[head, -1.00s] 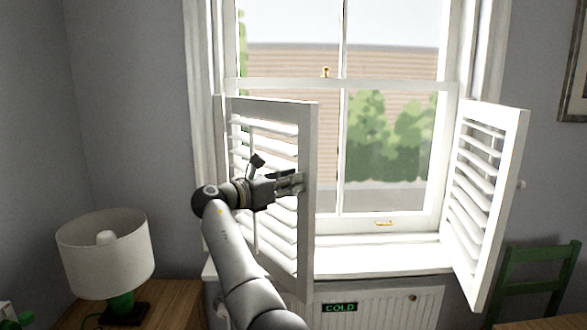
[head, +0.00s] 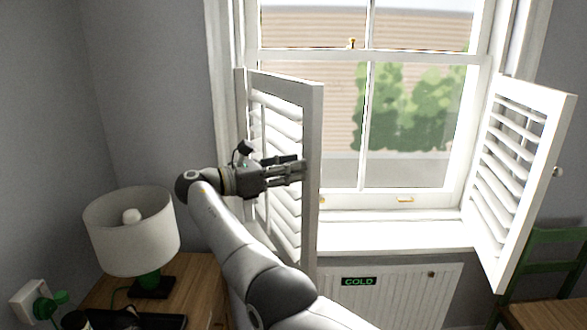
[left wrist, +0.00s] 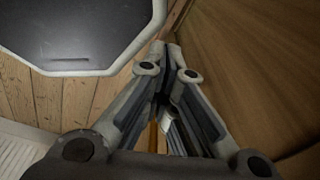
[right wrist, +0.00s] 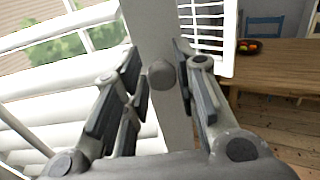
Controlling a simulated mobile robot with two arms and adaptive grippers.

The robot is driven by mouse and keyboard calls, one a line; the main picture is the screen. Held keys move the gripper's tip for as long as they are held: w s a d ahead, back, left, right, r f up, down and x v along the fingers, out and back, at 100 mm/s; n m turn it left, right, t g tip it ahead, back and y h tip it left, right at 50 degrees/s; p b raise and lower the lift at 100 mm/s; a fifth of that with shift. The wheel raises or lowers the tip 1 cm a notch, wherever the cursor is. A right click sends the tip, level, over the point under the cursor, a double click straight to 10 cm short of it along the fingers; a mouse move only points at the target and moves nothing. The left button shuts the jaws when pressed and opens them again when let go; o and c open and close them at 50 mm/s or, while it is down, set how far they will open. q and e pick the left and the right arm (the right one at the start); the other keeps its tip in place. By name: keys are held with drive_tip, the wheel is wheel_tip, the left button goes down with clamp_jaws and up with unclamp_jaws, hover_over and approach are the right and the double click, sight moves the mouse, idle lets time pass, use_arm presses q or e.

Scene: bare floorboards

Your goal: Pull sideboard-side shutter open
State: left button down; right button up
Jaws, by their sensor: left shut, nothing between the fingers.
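The white louvred shutter on the left (head: 312,130) stands swung out from the window, beside the wooden cabinet (head: 195,275) with the lamp; I take this cabinet as the sideboard. My right gripper (head: 300,172) is at the shutter's free edge.
The other shutter (head: 530,110) also stands swung out, at the right. A white lamp (head: 130,232) stands on the cabinet near my right arm. A radiator (head: 410,290) is below the sill. A green chair (head: 550,262) is at lower right.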

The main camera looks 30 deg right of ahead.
drive_tip(key=shift+o, duration=1.1)
drive_tip(key=shift+a, duration=0.1)
use_arm(q)
drive_tip(key=shift+w+a, duration=0.15)
drive_tip(key=shift+w, duration=0.3)
use_arm(e)
approach(307, 125)
drive_tip(key=d, duration=0.6)
drive_tip(key=shift+w, duration=0.1)
